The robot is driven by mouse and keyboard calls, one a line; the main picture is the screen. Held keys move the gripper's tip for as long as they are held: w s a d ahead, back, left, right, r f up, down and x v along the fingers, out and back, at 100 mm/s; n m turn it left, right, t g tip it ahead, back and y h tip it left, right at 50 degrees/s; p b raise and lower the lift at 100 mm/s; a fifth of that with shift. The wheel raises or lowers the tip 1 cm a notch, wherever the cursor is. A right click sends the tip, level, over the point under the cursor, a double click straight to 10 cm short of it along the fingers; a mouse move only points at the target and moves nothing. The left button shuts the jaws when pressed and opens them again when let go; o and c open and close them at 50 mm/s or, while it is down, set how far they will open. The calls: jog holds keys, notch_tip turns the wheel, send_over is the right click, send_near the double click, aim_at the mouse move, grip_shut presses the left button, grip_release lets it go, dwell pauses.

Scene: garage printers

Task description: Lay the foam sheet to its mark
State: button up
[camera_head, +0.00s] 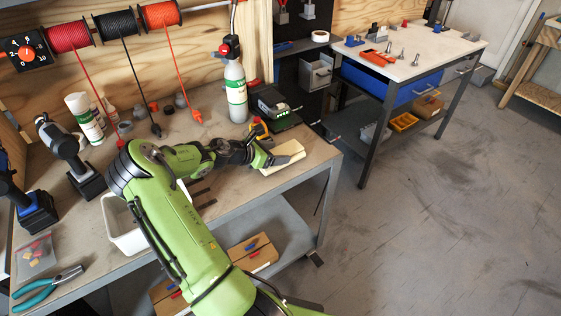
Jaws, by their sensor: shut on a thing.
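The foam sheet (287,152) is a pale cream piece at the right part of the workbench. My gripper (279,160) is at its left edge and is shut on it. My green arm reaches across the bench from the front and hides part of the bench top. I cannot tell whether the sheet touches the bench or is held just above it. No mark for the sheet can be made out.
The workbench (315,150) holds a green-and-white bottle (237,92), a dark device (272,107), a white bin (122,226) partly behind my arm, and teal pliers (48,287). A second table (440,55) stands at the back right. The floor on the right is clear.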

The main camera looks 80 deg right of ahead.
jog(key=shift+f, duration=0.1)
jog(key=o, duration=1)
jog(key=shift+o, duration=0.2)
jog(key=shift+a, duration=0.1)
jog(key=p+v, duration=0.3)
jog(key=v, duration=1.2)
jog(key=shift+w+a+p, duration=0.15)
jog(key=shift+a+p, duration=0.05)
jog(key=shift+p, duration=0.2)
